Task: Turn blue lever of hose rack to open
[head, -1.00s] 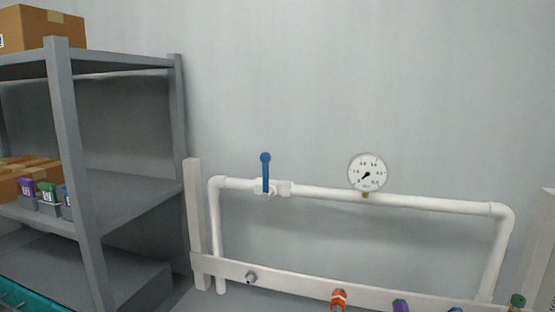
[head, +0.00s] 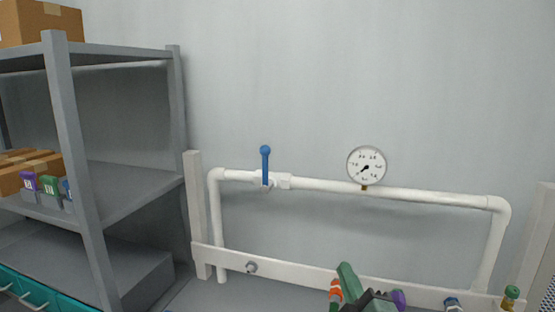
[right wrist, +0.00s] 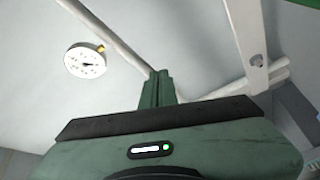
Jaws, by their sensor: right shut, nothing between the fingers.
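The blue lever (head: 265,164) stands upright on a white valve on the upper pipe of the hose rack (head: 420,196), left of the gauge. My right gripper (head: 347,275) shows at the bottom of the head view, in front of the rack's lower rail, well below and to the right of the lever. In the right wrist view the gripper (right wrist: 157,82) has its fingers together with nothing between them. The lever cannot be made out in the right wrist view. My left gripper is not in view.
A round gauge (head: 366,166) sits on the upper pipe; it also shows in the right wrist view (right wrist: 85,60). Coloured hose couplings (head: 510,297) line the lower rail. A grey shelf (head: 125,185) with boxes stands at left. The wall around the lever is clear.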

